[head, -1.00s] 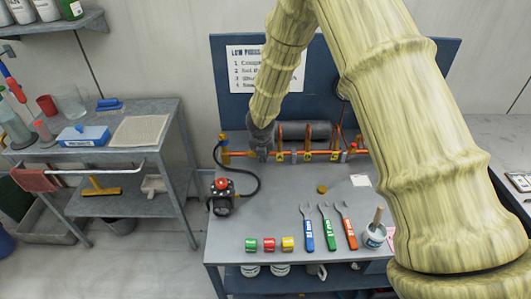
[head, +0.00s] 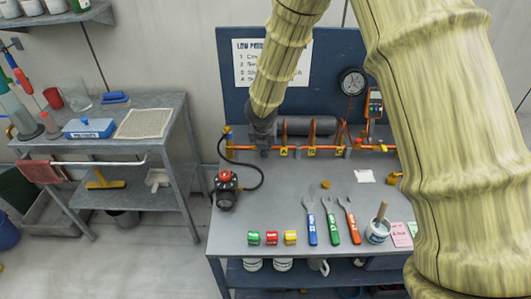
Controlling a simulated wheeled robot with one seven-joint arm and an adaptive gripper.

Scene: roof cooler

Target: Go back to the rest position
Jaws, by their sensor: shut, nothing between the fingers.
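My arm comes down from the top of the head view, with a pale wood-grained cover. My gripper (head: 264,150) is dark grey and points down at the left part of an orange pipe run (head: 330,149) at the back of the workbench (head: 285,195). Its fingers are small in the picture and overlap the pipe; I cannot tell if they touch it. The gripper is shut and empty.
A red-topped black device (head: 226,190) with a hose stands left on the bench. Three wrenches (head: 331,220), coloured blocks (head: 271,238) and a brush pot (head: 378,230) line the front. A pressure gauge (head: 351,81) hangs behind. A grey cart (head: 180,125) stands left.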

